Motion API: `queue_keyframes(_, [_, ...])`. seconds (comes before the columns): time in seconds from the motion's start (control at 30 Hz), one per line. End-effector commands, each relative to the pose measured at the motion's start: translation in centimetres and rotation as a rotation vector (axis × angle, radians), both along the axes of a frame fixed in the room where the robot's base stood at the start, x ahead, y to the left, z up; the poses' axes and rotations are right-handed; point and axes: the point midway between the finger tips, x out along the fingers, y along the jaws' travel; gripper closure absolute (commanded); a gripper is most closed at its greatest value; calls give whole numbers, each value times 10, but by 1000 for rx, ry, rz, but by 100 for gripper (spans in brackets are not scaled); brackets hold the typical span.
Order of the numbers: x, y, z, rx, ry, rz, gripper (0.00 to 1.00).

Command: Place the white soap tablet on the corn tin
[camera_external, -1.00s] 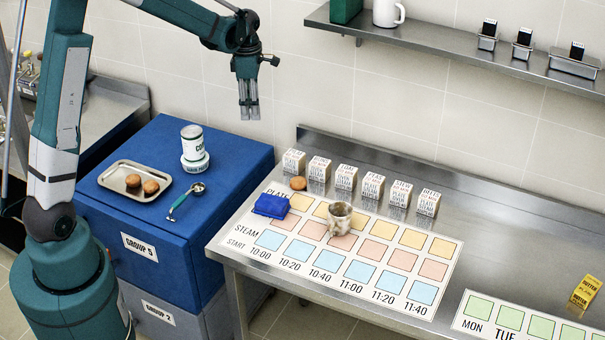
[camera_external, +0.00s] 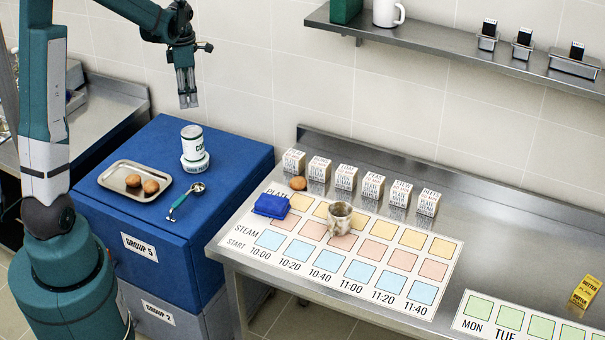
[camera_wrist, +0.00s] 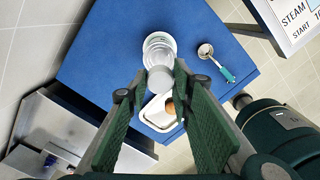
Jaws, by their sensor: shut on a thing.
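The corn tin (camera_external: 192,138) stands upright on a wider, low white tin (camera_external: 195,164) on the blue cabinet. In the wrist view the corn tin's round top (camera_wrist: 158,43) lies just beyond my fingertips. My gripper (camera_external: 188,102) points down above the corn tin, with a gap between them. It also shows in the wrist view (camera_wrist: 160,76), shut on the small, round white soap tablet (camera_wrist: 160,82) between its fingertips. The tablet is too small to make out in the external view.
On the blue cabinet (camera_external: 245,155), a metal tray (camera_external: 112,183) with two brown buns stands left of the tins, and a green-handled scoop (camera_external: 185,200) lies in front.

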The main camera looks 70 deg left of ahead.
Motion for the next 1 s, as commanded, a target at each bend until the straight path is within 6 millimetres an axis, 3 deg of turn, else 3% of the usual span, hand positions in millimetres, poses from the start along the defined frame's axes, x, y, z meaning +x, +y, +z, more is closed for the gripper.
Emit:
queue_keyframes(0.47, [-2,1,-3,0,0,2,87])
queue_keyframes(1.0, [-1,1,-56,0,0,2,87])
